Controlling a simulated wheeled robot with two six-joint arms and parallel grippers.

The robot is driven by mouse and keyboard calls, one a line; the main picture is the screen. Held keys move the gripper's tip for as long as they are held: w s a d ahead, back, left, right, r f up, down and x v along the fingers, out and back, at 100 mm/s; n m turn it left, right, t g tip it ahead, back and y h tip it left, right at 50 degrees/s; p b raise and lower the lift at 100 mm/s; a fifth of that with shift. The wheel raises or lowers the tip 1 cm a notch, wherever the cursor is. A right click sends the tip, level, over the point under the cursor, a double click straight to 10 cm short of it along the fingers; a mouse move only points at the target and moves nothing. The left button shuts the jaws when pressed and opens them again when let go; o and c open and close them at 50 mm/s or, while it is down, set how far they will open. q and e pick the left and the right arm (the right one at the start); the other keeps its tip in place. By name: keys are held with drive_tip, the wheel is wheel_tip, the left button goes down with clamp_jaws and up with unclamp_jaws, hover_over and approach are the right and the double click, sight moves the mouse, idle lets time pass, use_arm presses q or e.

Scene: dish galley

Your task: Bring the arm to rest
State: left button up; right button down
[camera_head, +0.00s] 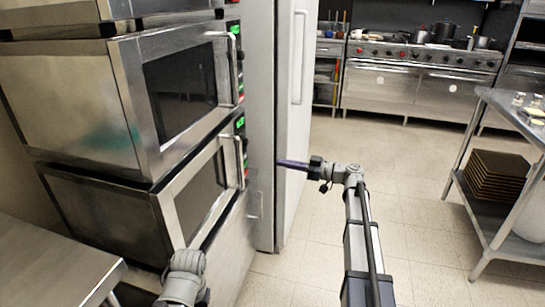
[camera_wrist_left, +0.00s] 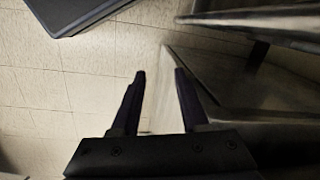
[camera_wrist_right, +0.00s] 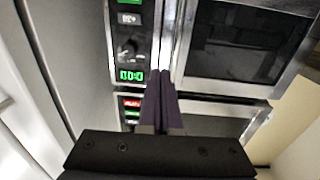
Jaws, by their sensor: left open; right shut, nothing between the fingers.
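My right arm (camera_head: 358,225) reaches up from the bottom of the head view and bends left at the wrist. Its gripper (camera_head: 281,163) points at the control side of the stacked ovens. In the right wrist view the right gripper (camera_wrist_right: 161,75) is shut and empty, its fingertips in front of the oven panel; I cannot tell whether they touch it. My left arm (camera_head: 183,278) shows only in part at the bottom of the head view, its fingers out of sight. In the left wrist view the left gripper (camera_wrist_left: 160,75) is open and empty over the floor, beside blurred metal surfaces.
The upper oven (camera_head: 75,95) and lower oven (camera_head: 105,222) are stacked at the left, doors shut. A steel table (camera_head: 45,262) is at the lower left. A white fridge (camera_head: 297,110) stands behind. A steel rack (camera_head: 508,215) holds brown trays (camera_head: 497,175) at right. Open floor (camera_head: 425,190) lies between.

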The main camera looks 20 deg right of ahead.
drive_tip(key=s+a+f+m+g+h, duration=0.15)
drive_tip(key=s+a+f+g, duration=0.25)
drive_tip(key=s+a+f, duration=0.45)
drive_tip(key=s+a+f+g+h, duration=0.3)
drive_tip(key=a+f+g, duration=0.15)
drive_tip(key=a, duration=0.75)
drive_tip(key=s+a+f+m+g+h, duration=0.1)
drive_tip(key=s+a+f+m+h, duration=0.25)
drive_tip(key=s, duration=0.65)
drive_tip(key=s+f+m+g+h, duration=0.2)
drive_tip(key=s+f+h, duration=0.4)
drive_tip(key=s, duration=0.4)
wheel_tip(320, 180, up, 29)
drive_tip(key=h+p, duration=0.1)
drive_tip(key=p, duration=2.7)
drive_tip(key=shift+w+d+t+h, duration=0.15)
drive_tip(key=shift+d+t+h, duration=0.2)
drive_tip(key=shift+h, duration=0.05)
